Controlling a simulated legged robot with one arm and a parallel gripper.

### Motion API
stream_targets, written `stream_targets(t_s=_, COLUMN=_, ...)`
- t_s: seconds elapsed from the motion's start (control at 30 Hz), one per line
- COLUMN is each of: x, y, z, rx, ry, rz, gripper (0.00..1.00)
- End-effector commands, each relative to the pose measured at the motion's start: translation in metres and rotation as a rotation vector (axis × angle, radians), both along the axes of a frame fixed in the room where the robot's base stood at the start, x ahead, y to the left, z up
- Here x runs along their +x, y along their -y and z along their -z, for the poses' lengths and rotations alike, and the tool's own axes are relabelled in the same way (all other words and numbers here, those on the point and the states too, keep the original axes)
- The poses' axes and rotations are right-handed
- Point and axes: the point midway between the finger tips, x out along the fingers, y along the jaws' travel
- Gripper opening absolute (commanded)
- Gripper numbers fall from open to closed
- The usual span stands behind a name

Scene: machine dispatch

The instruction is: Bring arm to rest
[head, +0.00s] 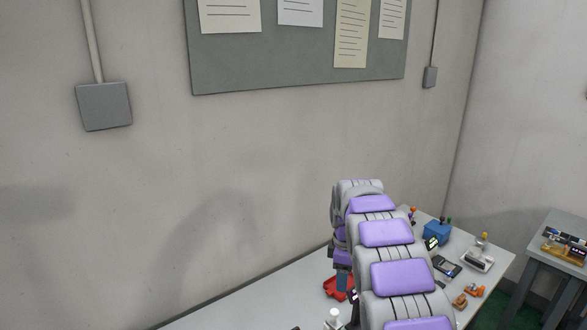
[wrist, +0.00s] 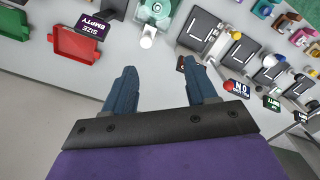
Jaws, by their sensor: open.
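My arm, grey with purple pads, reaches out over the white table (head: 265,292) in the head view and hides part of it. My gripper (wrist: 162,82) shows in the wrist view with two blue fingers set well apart. Nothing is between the fingers. The bare table top (wrist: 65,90) lies below it, and items stand beyond the fingertips.
The wrist view shows a red tray (wrist: 75,43), a green-based device (wrist: 154,12), and several dark square panels, one of them here (wrist: 199,30). In the head view a blue box (head: 437,233) stands right of my arm. A second table (head: 560,225) is at far right.

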Motion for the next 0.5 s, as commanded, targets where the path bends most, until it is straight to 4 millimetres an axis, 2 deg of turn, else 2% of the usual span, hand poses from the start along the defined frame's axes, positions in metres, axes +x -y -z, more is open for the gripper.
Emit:
stream_targets(t_s=0.03, x=-0.014, y=0.001, z=-0.003, rx=-0.005, ry=-0.001, rz=0.045, gripper=0.57)
stream_targets(t_s=0.27, x=-0.079, y=0.005, z=-0.015, rx=-0.022, ry=-0.020, rz=0.264, gripper=0.57)
stream_targets(t_s=0.5, x=-0.155, y=0.006, z=-0.016, rx=-0.034, ry=-0.039, rz=0.487, gripper=0.57)
